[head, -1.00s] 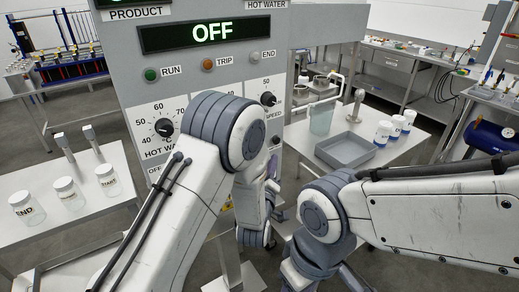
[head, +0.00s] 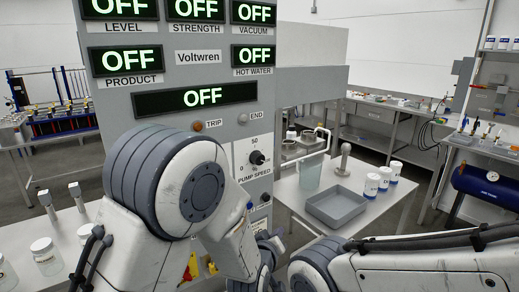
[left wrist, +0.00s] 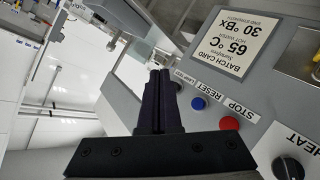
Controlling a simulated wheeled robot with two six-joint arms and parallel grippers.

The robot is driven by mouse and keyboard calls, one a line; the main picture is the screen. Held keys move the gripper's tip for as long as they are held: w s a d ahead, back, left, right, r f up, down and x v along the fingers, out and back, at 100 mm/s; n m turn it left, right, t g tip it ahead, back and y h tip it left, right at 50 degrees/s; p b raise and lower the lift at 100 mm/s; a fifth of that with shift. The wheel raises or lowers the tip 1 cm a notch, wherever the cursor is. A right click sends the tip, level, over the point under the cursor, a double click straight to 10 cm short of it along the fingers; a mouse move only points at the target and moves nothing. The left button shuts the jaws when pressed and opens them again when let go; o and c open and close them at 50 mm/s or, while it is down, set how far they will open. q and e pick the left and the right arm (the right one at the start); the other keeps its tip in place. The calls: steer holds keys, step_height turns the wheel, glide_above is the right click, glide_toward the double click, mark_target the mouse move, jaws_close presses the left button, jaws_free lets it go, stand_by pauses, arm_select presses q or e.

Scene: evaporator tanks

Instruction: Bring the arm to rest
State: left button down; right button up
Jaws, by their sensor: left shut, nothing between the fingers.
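My left gripper (left wrist: 160,78) shows in the left wrist view with its two dark fingers shut together and nothing between them. The fingers stand in front of a grey panel face, to the left of a blue RESET button (left wrist: 198,103) and a red STOP button (left wrist: 229,124). I cannot tell how far they are from the panel. In the head view my left arm (head: 165,185) is bent in front of the control cabinet (head: 215,65), and its fingers are hidden low in the picture. My right arm (head: 420,270) reaches in from the right; its gripper is out of view.
The cabinet displays read OFF. A PUMP SPEED knob (head: 257,158) is just right of my left arm. On the right table stand a grey tray (head: 336,212), a clear jug (head: 310,172) and white jars (head: 371,186). Lidded jars (head: 46,256) stand at the left.

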arm_select(q)
steer(key=s+a+m+g+y, duration=0.1)
steer(key=s+a+m+g, duration=0.2)
steer(key=s, duration=0.8)
steer(key=s+a+r+m+g+y, duration=0.1)
steer(key=s+a+m+g, duration=0.2)
steer(key=s, duration=0.8)
steer(key=s+a+r+m+g+y, duration=0.1)
steer(key=s+a+m+g, duration=0.2)
steer(key=s, duration=0.7)
steer(key=m+g, duration=0.2)
steer(key=g, duration=0.2)
steer(key=shift+s+m+y, duration=0.3)
steer(key=shift+s, duration=0.1)
